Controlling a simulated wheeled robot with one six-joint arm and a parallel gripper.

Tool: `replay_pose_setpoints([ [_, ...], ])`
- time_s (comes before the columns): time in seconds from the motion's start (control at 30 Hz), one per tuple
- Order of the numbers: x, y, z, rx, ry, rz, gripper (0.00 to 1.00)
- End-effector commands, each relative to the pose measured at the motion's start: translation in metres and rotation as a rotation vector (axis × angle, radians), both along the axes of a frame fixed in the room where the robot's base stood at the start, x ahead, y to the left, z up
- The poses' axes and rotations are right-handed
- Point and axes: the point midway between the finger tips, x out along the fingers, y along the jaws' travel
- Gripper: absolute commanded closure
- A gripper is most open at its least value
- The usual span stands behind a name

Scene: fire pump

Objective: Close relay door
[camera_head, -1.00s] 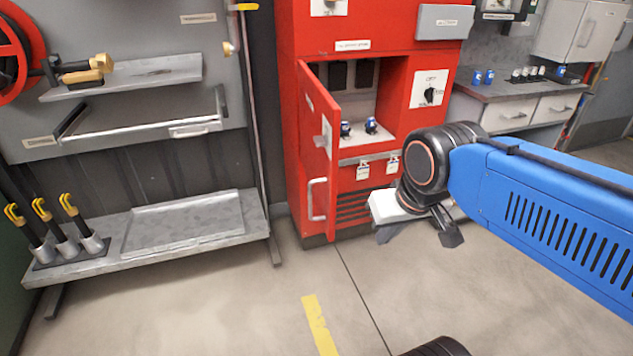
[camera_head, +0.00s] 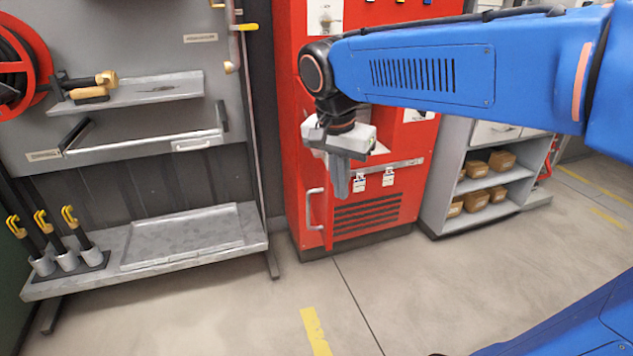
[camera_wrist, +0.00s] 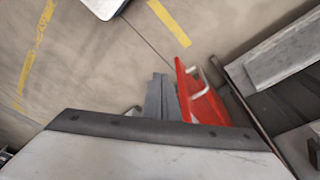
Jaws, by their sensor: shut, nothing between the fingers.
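The red relay cabinet (camera_head: 385,208) stands in the middle of the head view. Its red door (camera_head: 329,222) stands open on the left side, swung out toward me, with a pale handle (camera_head: 315,208). In the wrist view the door (camera_wrist: 205,103) shows nearly edge-on, with its handle (camera_wrist: 197,82). My gripper (camera_head: 340,192) points down in front of the cabinet opening, its fingers shut and empty. In the wrist view the fingers (camera_wrist: 161,98) lie just beside the door; I cannot tell whether they touch it. My arm hides the compartment and the door's upper part.
A grey rack with a metal bench (camera_head: 185,242) stands left of the cabinet. Grey shelves with cardboard boxes (camera_head: 490,197) stand to the right. The floor (camera_head: 420,300) in front is clear, with a yellow stripe (camera_head: 316,332).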

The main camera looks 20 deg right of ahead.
Motion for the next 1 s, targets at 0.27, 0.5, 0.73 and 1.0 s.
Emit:
replay_pose_setpoints([
  [0.27, 0.065, 0.044, 0.027, -0.084, 0.011, -0.394, 1.00],
  [0.5, 0.104, 0.081, 0.039, -0.161, -0.032, -0.676, 1.00],
  [0.73, 0.115, 0.093, 0.040, -0.189, -0.058, -0.777, 1.00],
  [1.0, 0.114, 0.081, 0.012, -0.190, -0.058, -0.781, 1.00],
])
